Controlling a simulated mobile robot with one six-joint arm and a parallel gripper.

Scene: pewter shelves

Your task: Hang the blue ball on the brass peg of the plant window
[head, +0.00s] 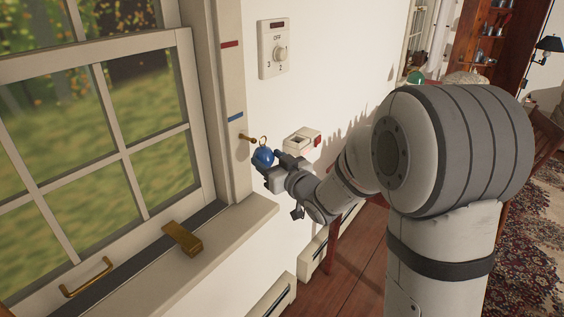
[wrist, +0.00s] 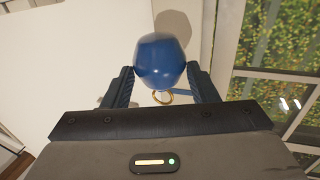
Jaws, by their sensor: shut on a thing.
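The blue ball (head: 263,156) is held in my gripper (head: 268,168), close to the window's right frame post. In the wrist view the ball (wrist: 160,61) sits between both fingers of my gripper (wrist: 160,86), which are shut on it. A brass ring (head: 264,141) stands up from the ball's top; the ring also shows in the wrist view (wrist: 162,98). The brass peg (head: 246,138) sticks out from the post, just left of the ring. In the head view the ring looks beside the peg's tip; I cannot tell whether they touch.
The window (head: 95,150) has a sill (head: 215,235) with a brass latch (head: 183,238). A dial plate (head: 274,50) is on the wall above. A small white box with a red end (head: 302,139) is on the wall behind my gripper. Blue (head: 235,117) and red (head: 229,44) marks are on the post.

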